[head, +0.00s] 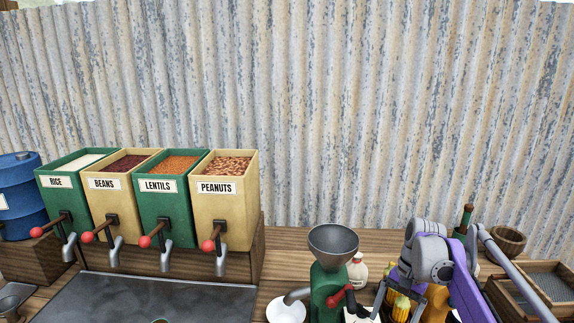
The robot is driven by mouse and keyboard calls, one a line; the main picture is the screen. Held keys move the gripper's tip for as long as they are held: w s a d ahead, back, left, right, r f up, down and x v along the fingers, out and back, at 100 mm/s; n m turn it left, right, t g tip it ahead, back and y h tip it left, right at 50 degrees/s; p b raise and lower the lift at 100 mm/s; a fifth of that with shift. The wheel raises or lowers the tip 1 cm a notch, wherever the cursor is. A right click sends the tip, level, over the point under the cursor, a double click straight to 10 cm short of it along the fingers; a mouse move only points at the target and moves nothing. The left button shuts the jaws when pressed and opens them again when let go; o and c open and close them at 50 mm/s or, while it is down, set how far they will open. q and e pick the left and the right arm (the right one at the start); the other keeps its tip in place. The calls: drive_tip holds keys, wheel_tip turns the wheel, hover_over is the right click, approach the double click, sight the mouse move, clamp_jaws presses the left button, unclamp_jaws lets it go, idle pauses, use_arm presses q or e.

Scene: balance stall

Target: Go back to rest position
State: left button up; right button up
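My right arm, purple and grey, reaches in at the lower right. Its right gripper (398,302) points down near the bottom edge, with its dark fingers spread apart. Yellow corn (401,308) shows between or behind the fingers; I cannot tell which, and the view cuts off the lower part. My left gripper is not in view.
A green grinder with a grey funnel (333,246) and red-knobbed crank stands close left of the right gripper. A white bottle (357,270), dark bottle (465,222), wooden bowl (508,240) and wooden trays (548,282) are nearby. Labelled dispensers (226,215) stand left, above a dark tray (130,303).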

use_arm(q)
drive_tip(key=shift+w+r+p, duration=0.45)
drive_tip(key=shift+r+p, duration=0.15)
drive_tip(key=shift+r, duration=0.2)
use_arm(e)
drive_tip(key=s+a+f+n+t+h, duration=0.1)
drive_tip(key=s+a+f+n+t, duration=0.1)
drive_tip(key=s, duration=0.6)
drive_tip(key=s+a+f+n+t, duration=0.2)
drive_tip(key=s+f+n+t, duration=0.1)
drive_tip(key=s, duration=0.5)
drive_tip(key=s+a+f+n+t+h, duration=0.1)
drive_tip(key=s+a+f+n+t, duration=0.1)
drive_tip(key=s, duration=0.6)
drive_tip(key=shift+a+f+n+h, duration=0.3)
drive_tip(key=shift+a+f+n, duration=0.3)
drive_tip(key=shift+f, duration=0.15)
